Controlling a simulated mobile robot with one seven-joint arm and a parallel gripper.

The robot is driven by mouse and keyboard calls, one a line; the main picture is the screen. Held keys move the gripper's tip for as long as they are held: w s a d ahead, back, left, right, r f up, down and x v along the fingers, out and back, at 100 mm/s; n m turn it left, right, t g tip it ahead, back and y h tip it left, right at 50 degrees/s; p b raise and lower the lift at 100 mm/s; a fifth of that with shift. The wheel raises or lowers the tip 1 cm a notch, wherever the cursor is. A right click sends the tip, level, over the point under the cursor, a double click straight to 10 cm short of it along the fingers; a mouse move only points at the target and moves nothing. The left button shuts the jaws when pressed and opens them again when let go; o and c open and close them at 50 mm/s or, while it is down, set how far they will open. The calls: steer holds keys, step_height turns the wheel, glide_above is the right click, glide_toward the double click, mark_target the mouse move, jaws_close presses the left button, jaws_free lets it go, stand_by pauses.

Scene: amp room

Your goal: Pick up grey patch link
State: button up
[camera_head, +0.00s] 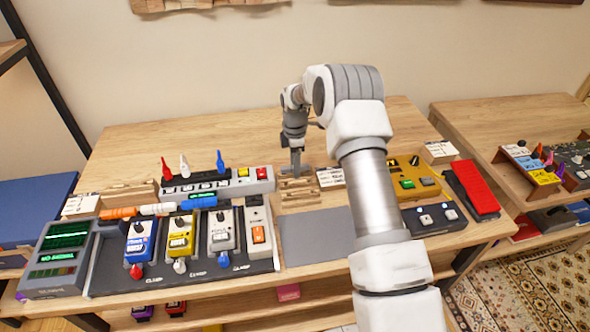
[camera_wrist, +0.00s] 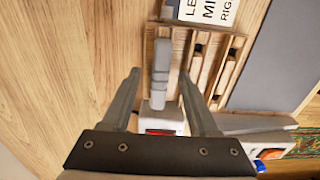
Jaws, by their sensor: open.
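The grey patch link (camera_wrist: 160,72) shows in the wrist view as a narrow grey bar at the left end of the slotted wooden rack (camera_wrist: 222,75). My gripper (camera_wrist: 158,76) is open, with one fingertip on either side of the grey link in the picture. I cannot tell whether the fingers touch it or how far above it they are. In the head view my gripper (camera_head: 296,170) points down at the back of the rack (camera_head: 298,195), and I cannot make out the grey link there.
A switch box (camera_head: 218,184) with red, white and blue upright plugs stands left of the rack. Several pedals sit on a dark board (camera_head: 108,277) in front. A lettered card (camera_head: 331,178) lies right of the rack. A grey mat (camera_head: 317,232) is bare. The back left tabletop is clear.

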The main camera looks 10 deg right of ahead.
steer(key=shift+c, duration=0.3)
jaws_close()
steer(key=shift+r, duration=0.1)
